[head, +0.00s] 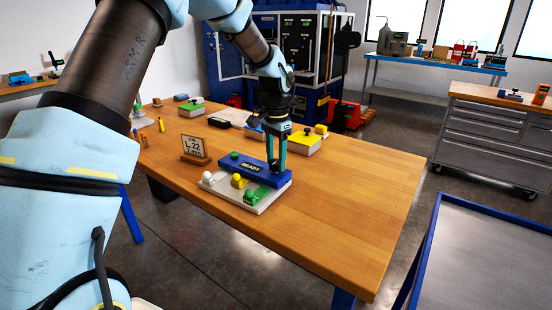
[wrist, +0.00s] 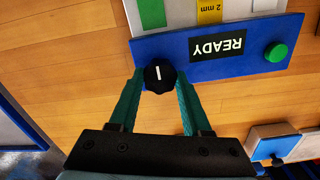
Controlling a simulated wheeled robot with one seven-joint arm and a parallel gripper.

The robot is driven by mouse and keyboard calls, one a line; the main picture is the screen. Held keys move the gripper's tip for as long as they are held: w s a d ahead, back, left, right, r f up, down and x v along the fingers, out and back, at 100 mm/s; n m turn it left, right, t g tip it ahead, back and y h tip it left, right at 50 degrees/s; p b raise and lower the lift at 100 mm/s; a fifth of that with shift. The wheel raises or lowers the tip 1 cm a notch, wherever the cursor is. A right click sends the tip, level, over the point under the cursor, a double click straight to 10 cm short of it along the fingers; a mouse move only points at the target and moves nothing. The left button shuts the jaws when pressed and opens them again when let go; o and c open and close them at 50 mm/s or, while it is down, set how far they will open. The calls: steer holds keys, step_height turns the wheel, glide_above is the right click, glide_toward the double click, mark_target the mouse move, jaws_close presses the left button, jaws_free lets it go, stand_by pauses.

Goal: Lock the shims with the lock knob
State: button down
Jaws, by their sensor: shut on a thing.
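The black lock knob (wrist: 159,75), with a white line mark, sits at one end of a blue block (wrist: 205,58). That block also shows in the head view (head: 240,167), with a READY display (wrist: 217,47) and a green button (wrist: 276,52). My gripper (wrist: 160,78) has its teal fingers on either side of the knob, shut on it; the gripper also shows in the head view (head: 276,166). Beside the block, a pale base (head: 222,190) carries a green shim (wrist: 151,12), a yellow shim marked 2 mm (wrist: 208,12) and a white shim (wrist: 264,5).
A sign reading L-22 (head: 193,146) stands behind the fixture on the wooden table (head: 330,210). A yellow-topped block (head: 303,143) and other fixtures stand farther back. The table's right side is clear. A blue-edged cart (head: 490,250) stands at the right.

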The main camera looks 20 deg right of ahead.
mark_target(276, 162)
stand_by(0.3)
steer(key=shift+c, duration=1.8)
jaws_free()
step_height(276, 162, up, 11)
steer(key=b, duration=0.2)
steer(key=shift+f, duration=0.1)
steer(key=a+f+n, duration=0.2)
steer(key=a+n, duration=0.1)
steer(key=a, duration=0.8)
steer(key=a+f+n, duration=0.2)
steer(key=a+n, duration=0.2)
steer(key=a, duration=0.6)
steer(key=s+a+f+n, duration=0.2)
steer(key=s+a, duration=0.3)
steer(key=a, duration=0.3)
steer(key=s+a+f+n+t, duration=0.1)
steer(key=s+a+f+n, duration=0.1)
steer(key=s+a+n, duration=0.2)
steer(key=s+a, duration=0.2)
steer(key=a, duration=0.2)
steer(key=shift+f+n+t, duration=0.3)
steer(key=shift+f, duration=0.1)
